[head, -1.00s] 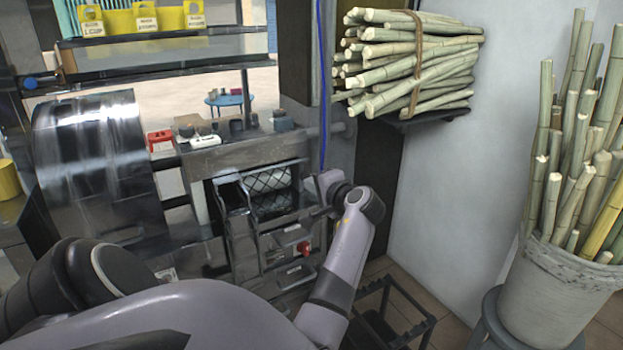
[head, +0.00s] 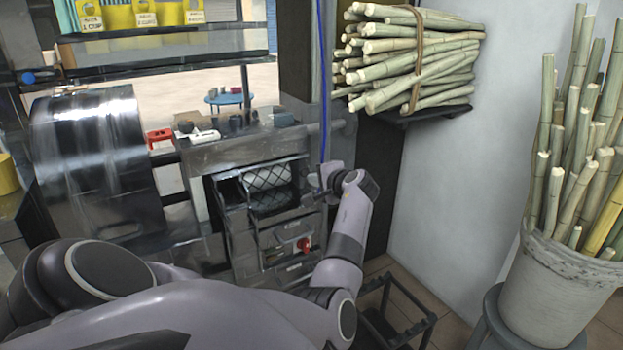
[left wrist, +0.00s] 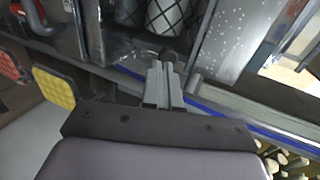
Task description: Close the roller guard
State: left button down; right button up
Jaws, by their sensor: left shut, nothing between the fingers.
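The sugarcane press (head: 237,222) stands at the centre of the head view, with an open front bay. Crosshatched rollers (head: 268,178) show inside the bay; they also show at the top of the left wrist view (left wrist: 165,14). I cannot clearly tell the roller guard from the grey metal panels around the bay. My left gripper (head: 313,194) is at the right side of the bay. In the left wrist view its fingers (left wrist: 168,60) are shut and empty, close below the rollers; I cannot tell whether they touch metal. My right gripper is not in view.
A red knob (head: 304,244) is on the press front below the bay. A cane bundle (head: 415,60) rests on a wall shelf at upper right. A bucket of canes (head: 560,285) stands at right. A dark rack (head: 400,315) is on the floor. A blue cable (head: 323,80) hangs above the gripper.

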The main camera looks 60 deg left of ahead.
pick_arm(q)
jog(key=shift+x, duration=1.35)
